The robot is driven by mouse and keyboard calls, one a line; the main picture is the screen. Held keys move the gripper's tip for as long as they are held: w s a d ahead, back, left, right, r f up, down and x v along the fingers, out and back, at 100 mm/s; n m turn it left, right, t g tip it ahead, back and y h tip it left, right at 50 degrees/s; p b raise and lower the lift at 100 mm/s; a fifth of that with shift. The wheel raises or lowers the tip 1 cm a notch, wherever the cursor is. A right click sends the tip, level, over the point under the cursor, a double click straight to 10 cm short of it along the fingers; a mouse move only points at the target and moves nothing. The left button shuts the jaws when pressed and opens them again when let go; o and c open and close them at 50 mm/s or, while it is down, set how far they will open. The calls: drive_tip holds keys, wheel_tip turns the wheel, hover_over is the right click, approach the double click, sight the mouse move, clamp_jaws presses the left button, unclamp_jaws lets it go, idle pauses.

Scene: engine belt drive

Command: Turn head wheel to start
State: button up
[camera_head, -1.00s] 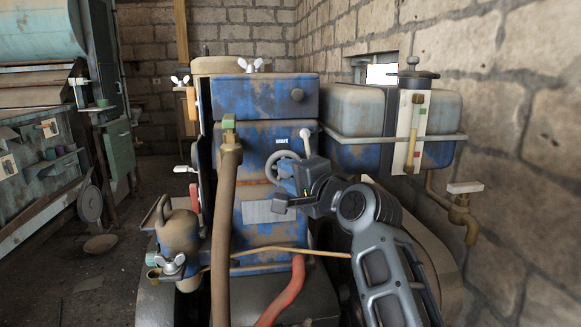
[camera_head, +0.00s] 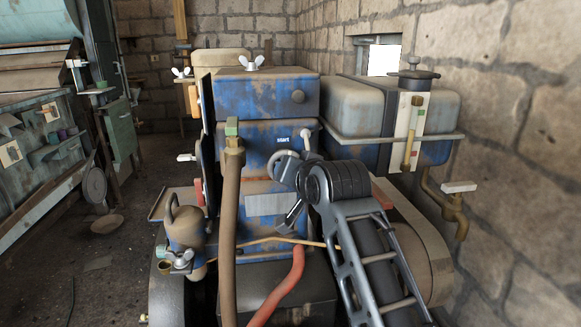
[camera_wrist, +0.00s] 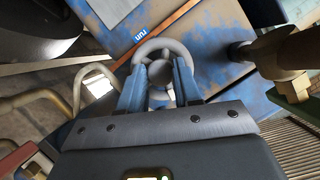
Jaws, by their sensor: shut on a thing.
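The head wheel is a small grey handwheel (camera_head: 279,156) on the front of the blue, rust-worn engine (camera_head: 265,135), just below a label reading "start". In the wrist view the grey wheel rim (camera_wrist: 165,43) loops between and around my blue fingers, with a round hub in the middle. My gripper (camera_wrist: 158,80) is shut on the wheel, one finger on each side of the hub. In the head view my gripper (camera_head: 293,172) is at the wheel's right side, and my wrist hides part of it. A "run" label (camera_wrist: 138,32) shows in the wrist view.
A brown hose (camera_head: 229,230) and a red hose (camera_head: 283,290) rise in front of the engine. A blue-grey tank (camera_head: 350,105) stands at the right, above a brass tap (camera_head: 456,205). An oil can (camera_head: 185,228) is at the left. A stone wall closes the right side.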

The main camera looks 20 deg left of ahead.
drive_tip(key=shift+s+f+n+h+p, duration=0.1)
drive_tip(key=shift+n+h+p, duration=0.3)
drive_tip(key=shift+n, duration=0.4)
drive_tip(key=shift+t, duration=0.3)
drive_tip(key=o, duration=1.1)
drive_tip(key=shift+c, duration=0.2)
drive_tip(key=b+v, duration=0.1)
drive_tip(key=v, duration=0.6)
drive_tip(key=shift+s+d+r, duration=0.15)
drive_tip(key=shift+s+r, duration=0.1)
